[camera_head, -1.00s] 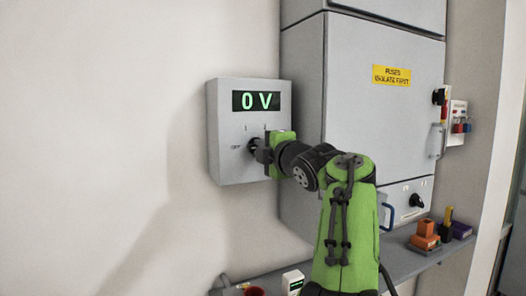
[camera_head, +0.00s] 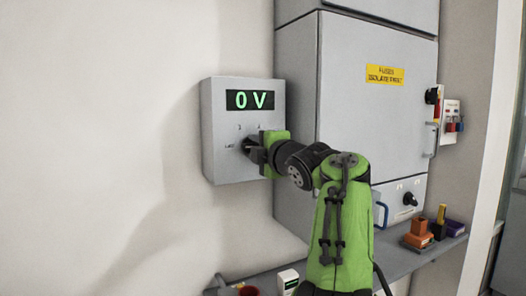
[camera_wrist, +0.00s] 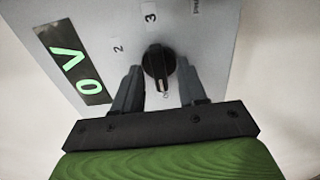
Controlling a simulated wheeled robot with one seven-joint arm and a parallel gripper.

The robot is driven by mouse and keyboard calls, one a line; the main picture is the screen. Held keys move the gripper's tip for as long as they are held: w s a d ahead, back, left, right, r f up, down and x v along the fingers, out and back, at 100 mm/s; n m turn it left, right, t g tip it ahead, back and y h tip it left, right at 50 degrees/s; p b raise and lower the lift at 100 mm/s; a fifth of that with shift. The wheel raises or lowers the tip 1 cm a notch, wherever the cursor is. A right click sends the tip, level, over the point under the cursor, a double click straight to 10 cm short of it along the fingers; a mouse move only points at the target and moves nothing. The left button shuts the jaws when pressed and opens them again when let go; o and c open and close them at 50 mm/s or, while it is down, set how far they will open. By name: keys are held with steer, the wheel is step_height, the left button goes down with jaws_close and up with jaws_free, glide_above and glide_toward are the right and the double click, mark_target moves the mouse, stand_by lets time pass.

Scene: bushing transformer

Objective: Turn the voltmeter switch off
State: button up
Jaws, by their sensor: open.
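The voltmeter box (camera_head: 225,163) is a pale grey box on the wall with a green display (camera_head: 250,100) reading 0 V. Its switch is a black rotary knob (camera_wrist: 158,66) with a light pointer mark, seen in the wrist view among labels 2 and 3. My gripper (camera_wrist: 160,92) is open, with one finger on each side of the knob. I cannot tell whether either finger touches it. In the head view my gripper (camera_head: 256,152) is at the box's front and mostly hides the knob.
A large grey cabinet (camera_head: 375,120) with a yellow label stands right of the box. A shelf (camera_head: 408,258) below holds orange and dark blocks (camera_head: 418,232) and a small white meter (camera_head: 288,280). The wall left of the box is bare.

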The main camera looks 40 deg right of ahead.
steer(key=b+v, duration=0.1)
steer(key=v, duration=1.4)
steer(key=shift+s, duration=0.3)
steer(key=shift+a, duration=0.15)
steer(key=w+a+f+m+g+y, duration=0.35)
steer(key=a+f+m, duration=0.55)
steer(key=a+f, duration=0.65)
steer(key=s+a+f+m+g+y, duration=0.1)
steer(key=s+a+f+m+g, duration=0.3)
steer(key=s+f, duration=0.45)
steer(key=s+a+f+m+g+y, duration=0.15)
steer(key=s+a+f+g, duration=0.35)
steer(key=f, duration=0.7)
step_height(320, 180, up, 15)
steer(key=a+h+p, duration=0.1)
steer(key=p, duration=1.3)
steer(key=shift+s+t+p, duration=0.3)
steer(key=shift+t, duration=0.05)
